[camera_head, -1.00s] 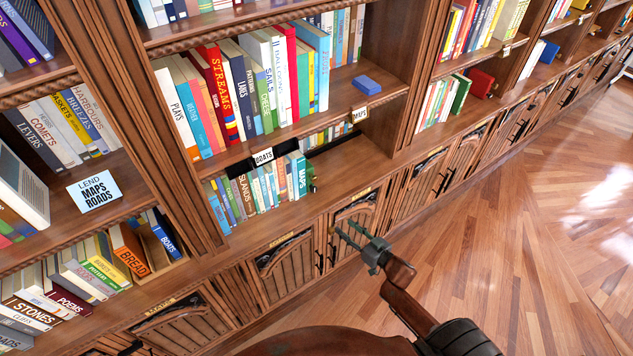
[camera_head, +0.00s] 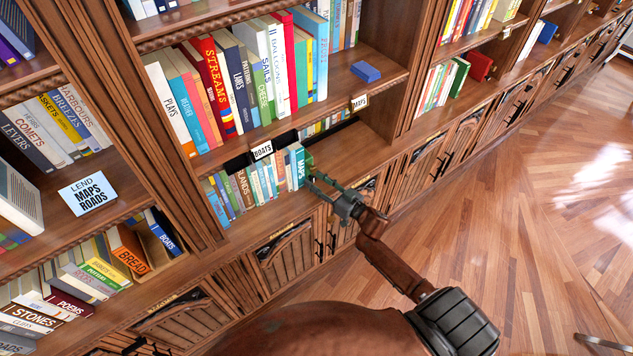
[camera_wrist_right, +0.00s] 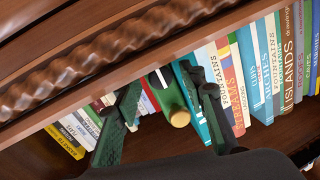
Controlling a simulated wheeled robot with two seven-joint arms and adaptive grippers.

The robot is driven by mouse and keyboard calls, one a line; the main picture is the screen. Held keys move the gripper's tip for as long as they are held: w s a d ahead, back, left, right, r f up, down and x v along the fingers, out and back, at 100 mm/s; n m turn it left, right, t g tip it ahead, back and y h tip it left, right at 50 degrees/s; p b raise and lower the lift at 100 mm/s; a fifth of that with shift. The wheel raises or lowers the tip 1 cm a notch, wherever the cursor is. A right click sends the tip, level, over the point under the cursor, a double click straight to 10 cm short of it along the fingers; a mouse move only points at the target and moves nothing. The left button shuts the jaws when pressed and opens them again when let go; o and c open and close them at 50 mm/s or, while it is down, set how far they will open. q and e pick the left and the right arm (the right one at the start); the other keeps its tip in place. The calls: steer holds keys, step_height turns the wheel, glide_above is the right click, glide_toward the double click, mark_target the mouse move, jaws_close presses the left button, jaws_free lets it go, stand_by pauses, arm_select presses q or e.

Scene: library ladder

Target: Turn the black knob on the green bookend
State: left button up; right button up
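The green bookend (camera_head: 309,160) stands at the right end of the book row on the lower shelf, beside the teal MAPS book. In the right wrist view the green bookend (camera_wrist_right: 170,97) shows between my fingers. A small dark piece with a pale stripe, seemingly the black knob (camera_wrist_right: 158,79), is on it, partly unclear. A round tan-gold end (camera_wrist_right: 180,118) sticks out nearer the camera. My right gripper (camera_head: 313,181) reaches the shelf front at the bookend. Its fingers (camera_wrist_right: 162,80) are apart, one either side of the knob; contact cannot be told. My left gripper is out of view.
Books (camera_head: 262,182) fill the shelf left of the bookend; the shelf to its right (camera_head: 355,146) is bare. A BOATS label (camera_head: 262,150) and the upper shelf edge hang above. Cabinet doors (camera_head: 290,258) lie below. Open wooden floor (camera_head: 500,220) is at the right.

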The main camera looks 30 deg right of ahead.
steer(key=c, duration=0.7)
jaws_close()
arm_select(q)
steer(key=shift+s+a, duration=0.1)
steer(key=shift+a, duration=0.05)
